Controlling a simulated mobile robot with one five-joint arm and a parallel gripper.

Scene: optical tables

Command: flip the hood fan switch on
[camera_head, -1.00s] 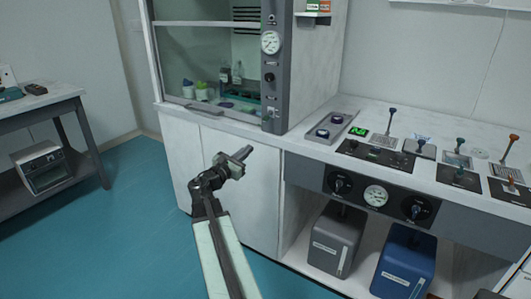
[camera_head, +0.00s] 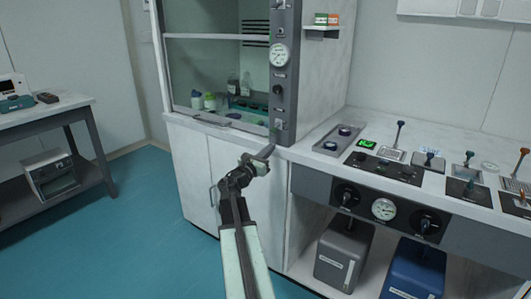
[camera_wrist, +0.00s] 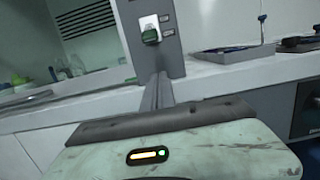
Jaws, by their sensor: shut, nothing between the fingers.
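The fume hood's grey control post (camera_head: 286,75) carries a round gauge, a knob and, near its foot, a small green switch (camera_head: 277,124). In the wrist view the green switch (camera_wrist: 151,35) sits in a pale plate with small labels to its right. I cannot tell its position from its tilt. My gripper (camera_head: 270,148) is shut and empty, in front of the counter edge just below the post's foot. In the wrist view its fingers (camera_wrist: 160,80) point up towards the post, below the switch and seemingly apart from it.
The hood's glass sash (camera_head: 215,75) is left of the post, with bottles behind it. A grey tray (camera_head: 338,138) lies right of the post. The counter further right holds several levers and panels. A side table (camera_head: 60,105) stands at the left; the floor between is clear.

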